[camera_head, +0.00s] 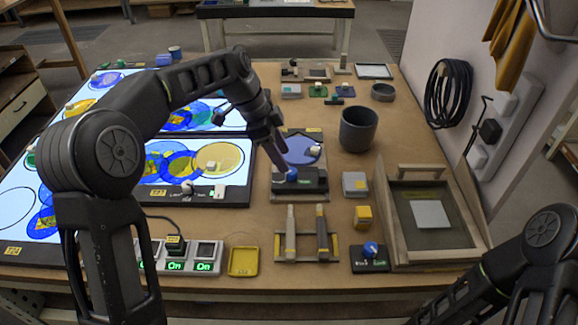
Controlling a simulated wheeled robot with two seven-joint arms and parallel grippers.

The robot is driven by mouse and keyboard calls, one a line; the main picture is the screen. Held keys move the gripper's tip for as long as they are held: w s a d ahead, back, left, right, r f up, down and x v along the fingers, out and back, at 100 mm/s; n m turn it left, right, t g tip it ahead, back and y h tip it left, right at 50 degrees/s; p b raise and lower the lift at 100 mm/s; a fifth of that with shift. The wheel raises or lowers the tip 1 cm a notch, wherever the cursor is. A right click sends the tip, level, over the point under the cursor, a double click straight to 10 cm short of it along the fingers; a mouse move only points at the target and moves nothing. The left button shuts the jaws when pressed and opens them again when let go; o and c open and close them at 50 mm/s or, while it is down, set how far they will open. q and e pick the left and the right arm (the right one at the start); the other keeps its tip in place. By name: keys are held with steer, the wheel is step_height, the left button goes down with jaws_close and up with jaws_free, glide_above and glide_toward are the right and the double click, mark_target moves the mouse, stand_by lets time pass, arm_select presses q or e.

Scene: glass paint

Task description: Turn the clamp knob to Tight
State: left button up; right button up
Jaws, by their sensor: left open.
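A dark clamp fixture (313,187) stands on the brown table right of the light panels, with a blue glass piece (305,152) on the board behind its front bar. A blue knob (291,175) sits on the front of this fixture. My left gripper (283,158) reaches down over the knob from the upper left. Its fingers are open and partly hide the knob; I cannot tell whether they touch it. A second blue knob (370,249) sits on a small black box with green-lit text too small to read. Of my right arm only links show at the lower right.
Lit panels with coloured glass (219,160) fill the left. A grey cup (357,129) and a wooden tray (397,237) stand to the right. A tool rack (306,258), a yellow dish (243,262) and green-lit "On" switches (204,267) line the front.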

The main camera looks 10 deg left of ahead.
mark_target(291, 171)
arm_select(q)
steer(key=x, duration=0.5)
steer(key=shift+d+f, duration=0.1)
jaws_close()
stand_by(0.4)
